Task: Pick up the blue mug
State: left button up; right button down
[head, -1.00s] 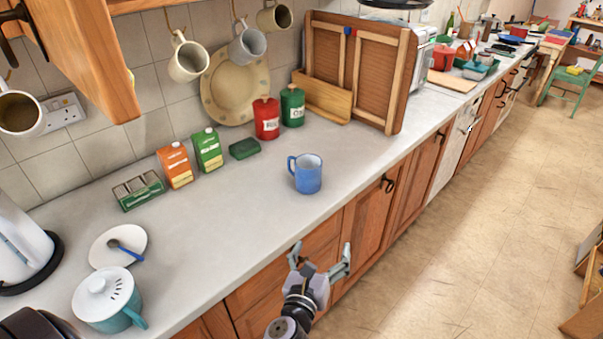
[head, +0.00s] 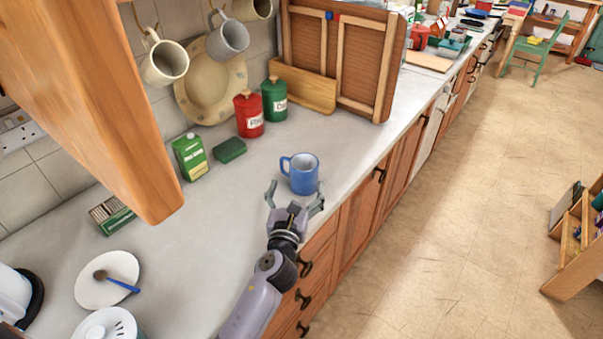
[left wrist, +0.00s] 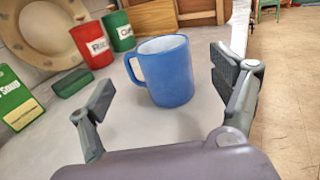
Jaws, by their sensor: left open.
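The blue mug (head: 302,174) stands upright on the grey counter near its front edge, with its handle to the left. It also shows in the left wrist view (left wrist: 170,75), ahead of and between the two fingers. My left gripper (head: 295,192) is open and empty, just on the near side of the mug. In the left wrist view its fingers (left wrist: 165,92) are spread wider than the mug, and no contact shows. My right gripper is not in view.
A green box (head: 229,150), a green carton (head: 190,157), a red canister (head: 249,115) and a green canister (head: 274,99) stand behind the mug, near the wall. A wooden cabinet (head: 90,95) overhangs at left. Counter around the mug is clear.

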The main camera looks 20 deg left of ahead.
aim_at(302, 173)
pick_arm(q)
jog(key=w, duration=0.2)
jog(key=shift+w+a, duration=0.35)
jog(key=shift+a, duration=0.05)
jog(key=shift+w, duration=0.45)
jog(key=w, duration=0.4)
jog(key=shift+w, duration=0.2)
jog(key=shift+w+a, duration=0.1)
jog(key=shift+w, duration=0.15)
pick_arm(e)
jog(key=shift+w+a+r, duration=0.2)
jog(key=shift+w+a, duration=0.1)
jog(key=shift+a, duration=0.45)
pick_arm(q)
jog(key=shift+s+r, duration=0.1)
jog(key=shift+c, duration=0.4)
jog(key=shift+c, duration=0.6)
jog(key=c, duration=1.2)
jog(key=shift+c, duration=0.4)
